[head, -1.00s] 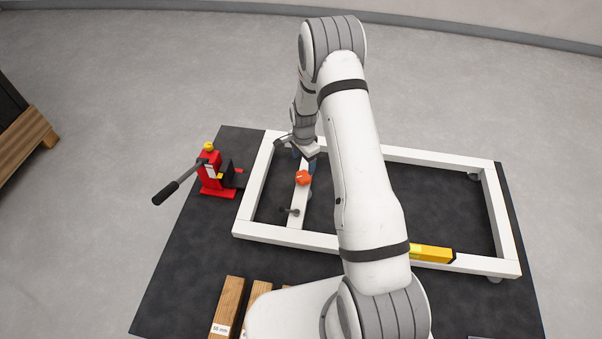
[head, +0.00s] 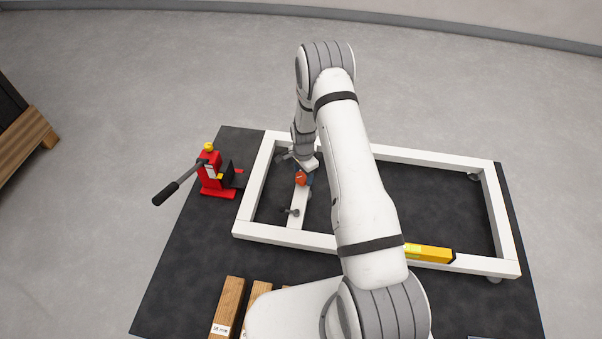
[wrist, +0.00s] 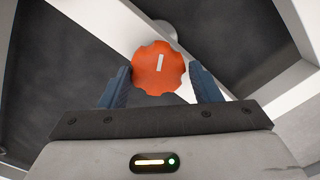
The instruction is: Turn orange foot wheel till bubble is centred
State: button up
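The orange foot wheel (head: 300,178) sits on the cross bar of the white frame (head: 252,200). It has a scalloped rim and a white mark, clear in the wrist view (wrist: 160,67). My gripper (wrist: 158,88) is open, its two blue fingers on either side of the wheel's near part, with visible gaps. In the head view my gripper (head: 303,172) is at the wheel and partly covers it. The yellow level (head: 428,253) lies on the frame's front bar, partly hidden by my arm. Its bubble is too small to make out.
A red jack (head: 211,178) with a black handle stands left of the frame on the dark mat (head: 175,265). Wooden blocks (head: 228,305) lie at the front. A pallet (head: 25,142) stands far left.

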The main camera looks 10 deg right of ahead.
jog(key=c, duration=0.6)
jog(key=shift+w+a, duration=0.1)
jog(key=shift+a, duration=0.1)
jog(key=shift+d+r, duration=0.1)
jog(key=shift+d, duration=0.05)
jog(key=shift+w, duration=0.15)
